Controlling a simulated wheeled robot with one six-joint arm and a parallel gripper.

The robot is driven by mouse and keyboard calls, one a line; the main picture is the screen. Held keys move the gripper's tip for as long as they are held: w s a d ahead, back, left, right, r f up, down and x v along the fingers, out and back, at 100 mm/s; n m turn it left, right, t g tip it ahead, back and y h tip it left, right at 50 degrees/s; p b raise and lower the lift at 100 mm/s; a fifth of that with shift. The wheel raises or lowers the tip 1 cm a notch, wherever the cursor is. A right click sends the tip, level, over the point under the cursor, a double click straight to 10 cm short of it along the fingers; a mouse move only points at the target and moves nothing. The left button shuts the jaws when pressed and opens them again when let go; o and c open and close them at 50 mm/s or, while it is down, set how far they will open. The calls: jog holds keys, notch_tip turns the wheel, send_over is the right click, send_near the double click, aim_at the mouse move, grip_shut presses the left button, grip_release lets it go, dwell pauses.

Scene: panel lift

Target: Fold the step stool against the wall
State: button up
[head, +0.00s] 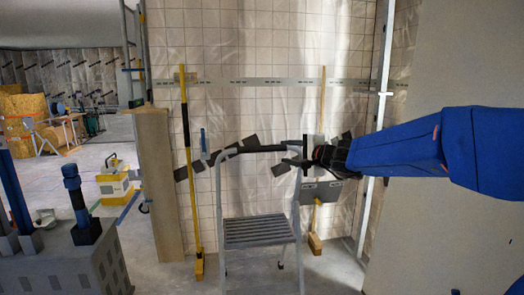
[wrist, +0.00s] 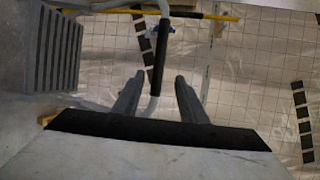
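The step stool (head: 258,231) stands unfolded in front of the wall, with a pale tube frame, a grey ribbed step and a black grip on its top rail (head: 262,148). In the wrist view its ribbed step (wrist: 58,50) is at the upper left and the black grip (wrist: 159,60) runs down the middle. My gripper (head: 299,153) is at the right end of the top rail. Its two fingers (wrist: 159,77) are apart, with the grip's end showing between them and gaps on both sides. Contact cannot be told.
The tiled, plastic-covered wall (head: 230,105) stands behind the stool. A broom-like tool (head: 316,220) leans at right. A grey machine (head: 65,265) stands at lower left.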

aim_at(264, 149)
jog(key=x, duration=1.7)
jog(key=shift+f, duration=0.15)
